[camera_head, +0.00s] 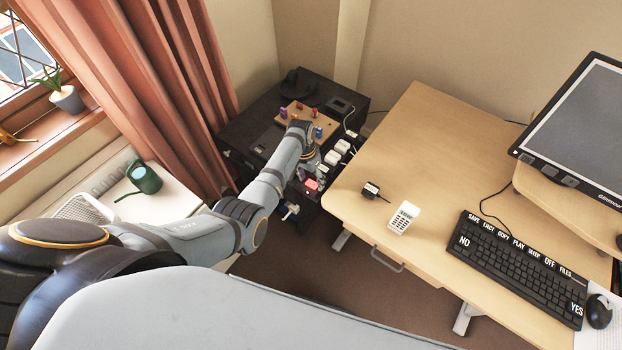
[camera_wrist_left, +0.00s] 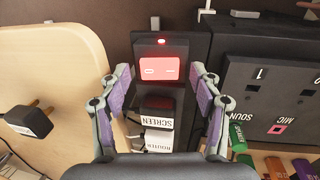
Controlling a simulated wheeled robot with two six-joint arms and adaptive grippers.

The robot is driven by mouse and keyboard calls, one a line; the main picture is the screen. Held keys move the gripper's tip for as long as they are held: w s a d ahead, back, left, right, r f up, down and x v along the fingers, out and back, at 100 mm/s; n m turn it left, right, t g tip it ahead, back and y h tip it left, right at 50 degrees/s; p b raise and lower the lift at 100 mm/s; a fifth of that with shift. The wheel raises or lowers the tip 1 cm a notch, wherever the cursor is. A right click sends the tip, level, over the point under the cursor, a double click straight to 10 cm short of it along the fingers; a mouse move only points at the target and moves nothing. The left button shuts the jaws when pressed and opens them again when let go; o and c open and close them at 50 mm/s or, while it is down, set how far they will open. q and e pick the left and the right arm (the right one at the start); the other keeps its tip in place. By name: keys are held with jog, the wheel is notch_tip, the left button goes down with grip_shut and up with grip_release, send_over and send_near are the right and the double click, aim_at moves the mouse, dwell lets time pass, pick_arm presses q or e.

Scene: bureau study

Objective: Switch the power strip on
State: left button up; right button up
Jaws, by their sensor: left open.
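The power strip is a dark bar with a bright red rocker switch (camera_wrist_left: 160,68) near its end, in the left wrist view. A small red light (camera_wrist_left: 162,42) glows beyond the rocker. Plugs labelled SCREEN (camera_wrist_left: 157,122) and ROUTER (camera_wrist_left: 157,142) sit in the strip on the near side of the rocker. The red rocker also shows in the head view (camera_head: 311,184). My left gripper (camera_wrist_left: 161,78) is open and empty, with its fingers apart on either side of the strip. I cannot tell its exact height above the rocker. My right gripper is not in view.
A dark box marked SOUND and MIC (camera_wrist_left: 275,95) stands right of the strip in the wrist view. The wooden desk edge (camera_wrist_left: 60,75) and a black plug (camera_wrist_left: 28,120) lie left. In the head view, white plugs (camera_head: 333,157) line the strip beside the desk.

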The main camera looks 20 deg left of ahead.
aim_at(307, 182)
pick_arm(q)
notch_tip(307, 182, up, 12)
jog(key=a, duration=0.1)
jog(key=shift+w+a, duration=0.25)
jog(key=shift+a, duration=0.15)
jog(key=shift+f, duration=0.15)
